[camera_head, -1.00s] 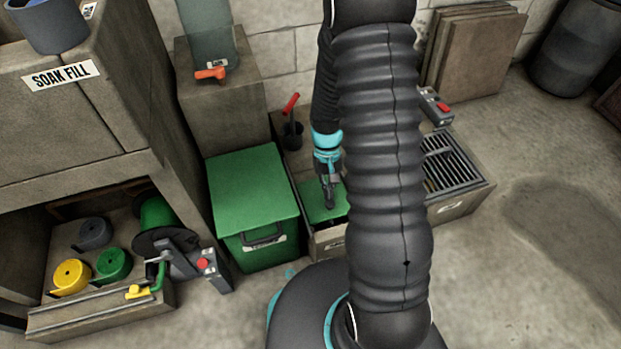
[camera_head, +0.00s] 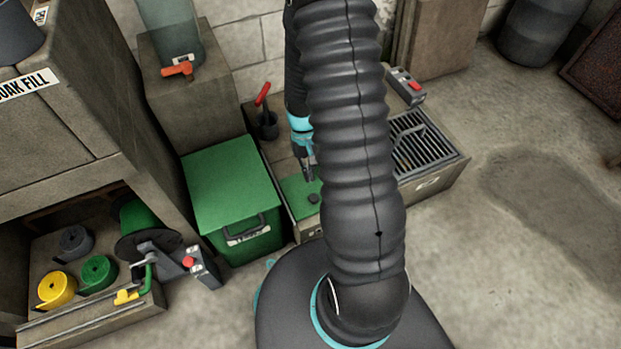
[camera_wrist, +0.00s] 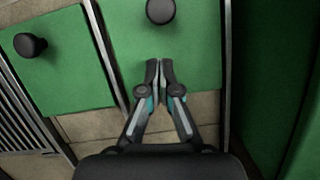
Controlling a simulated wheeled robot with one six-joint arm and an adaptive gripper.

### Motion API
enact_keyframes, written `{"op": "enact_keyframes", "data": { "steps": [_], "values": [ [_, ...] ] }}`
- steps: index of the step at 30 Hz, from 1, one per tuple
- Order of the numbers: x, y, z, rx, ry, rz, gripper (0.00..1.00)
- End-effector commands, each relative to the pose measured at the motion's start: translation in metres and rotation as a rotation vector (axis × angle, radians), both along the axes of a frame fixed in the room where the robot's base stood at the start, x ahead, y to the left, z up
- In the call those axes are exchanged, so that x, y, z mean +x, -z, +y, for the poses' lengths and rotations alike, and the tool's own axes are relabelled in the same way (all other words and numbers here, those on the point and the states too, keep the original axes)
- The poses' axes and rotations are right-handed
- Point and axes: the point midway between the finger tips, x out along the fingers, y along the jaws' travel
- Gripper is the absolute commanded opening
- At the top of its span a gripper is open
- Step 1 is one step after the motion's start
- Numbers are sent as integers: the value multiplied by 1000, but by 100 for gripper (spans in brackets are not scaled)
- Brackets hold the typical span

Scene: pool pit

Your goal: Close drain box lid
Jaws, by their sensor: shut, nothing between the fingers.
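A green lid panel (camera_head: 296,201) with a black knob (camera_head: 313,198) lies in the low concrete unit, beside the green bin. The wrist view shows this panel (camera_wrist: 200,45) in the middle, its knob (camera_wrist: 160,11) at the top edge. A second green panel (camera_wrist: 65,70) with a black knob (camera_wrist: 30,45) lies left of it; my arm hides it in the head view. I cannot read which is the drain box lid. My gripper (camera_head: 309,177) is shut and empty above the first panel. In the wrist view its fingertips (camera_wrist: 160,64) overlap that panel; contact cannot be told.
The green bin (camera_head: 232,185) stands close left of the unit. A metal grate (camera_head: 425,145) is at its right end, with a red-button box (camera_head: 406,85) behind. A red-handled thing (camera_head: 263,95) stands at the back. The floor at right (camera_head: 530,260) is clear.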

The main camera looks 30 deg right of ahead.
Motion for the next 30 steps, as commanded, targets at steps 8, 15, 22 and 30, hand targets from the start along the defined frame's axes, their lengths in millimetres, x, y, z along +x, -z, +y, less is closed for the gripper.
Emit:
{"op": "enact_keyframes", "data": {
  "steps": [8,15,22,30],
  "values": [
    [19,-58,-4,-1,0,-5,0],
    [29,-89,-6,-1,0,-3,0],
    [31,-97,-6,0,0,-1,0],
    [14,-92,-2,6,4,31,0]
  ]
}}
